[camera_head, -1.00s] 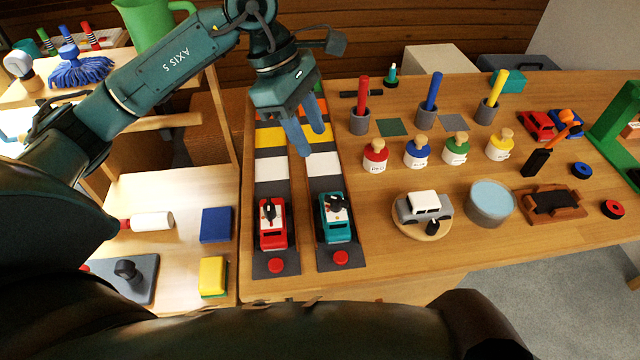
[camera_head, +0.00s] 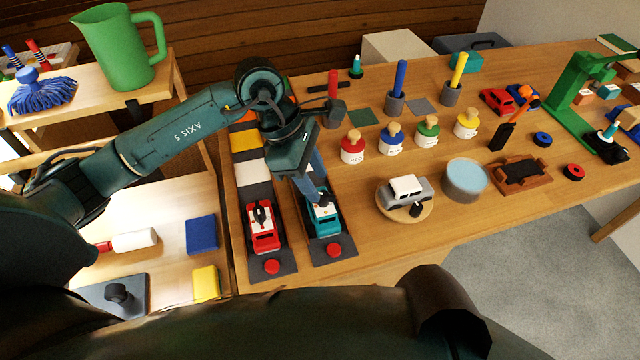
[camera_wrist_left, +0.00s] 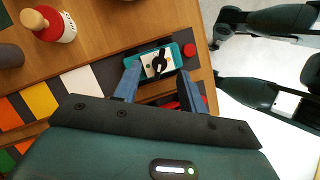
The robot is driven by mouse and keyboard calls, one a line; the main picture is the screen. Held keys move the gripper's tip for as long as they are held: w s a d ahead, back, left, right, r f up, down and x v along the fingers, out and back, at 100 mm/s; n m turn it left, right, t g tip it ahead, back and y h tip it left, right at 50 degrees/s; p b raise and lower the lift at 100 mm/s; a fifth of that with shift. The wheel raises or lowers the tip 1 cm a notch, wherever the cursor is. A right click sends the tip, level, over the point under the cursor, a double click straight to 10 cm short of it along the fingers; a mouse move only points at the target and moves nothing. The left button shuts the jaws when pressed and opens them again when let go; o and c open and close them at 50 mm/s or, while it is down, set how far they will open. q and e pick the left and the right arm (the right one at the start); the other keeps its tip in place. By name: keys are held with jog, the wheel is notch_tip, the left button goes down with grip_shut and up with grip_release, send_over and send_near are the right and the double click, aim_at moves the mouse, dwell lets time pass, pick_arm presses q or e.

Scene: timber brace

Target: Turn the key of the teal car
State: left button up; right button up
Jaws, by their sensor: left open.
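The teal car (camera_head: 323,224) sits on the right one of two dark track strips on the table, with a black key (camera_head: 323,200) standing on its top. In the left wrist view the key (camera_wrist_left: 159,62) sticks up from a white plate on the teal car (camera_wrist_left: 187,48). My left gripper (camera_head: 312,192) is open just above the car. In the left wrist view its two blue fingers (camera_wrist_left: 156,84) are on either side of the key, apart from it; the exact height gap is hard to tell. My right gripper is not clearly in view.
A red car (camera_head: 262,238) with its own key stands close on the left. Red buttons (camera_head: 334,250) lie at the strips' near ends. A silver car on a round stand (camera_head: 405,207) and a red bottle (camera_head: 353,150) are to the right. Bare table lies between.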

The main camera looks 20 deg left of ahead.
aim_at(323, 194)
pick_arm(q)
jog(key=shift+x, duration=1.6)
grip_shut()
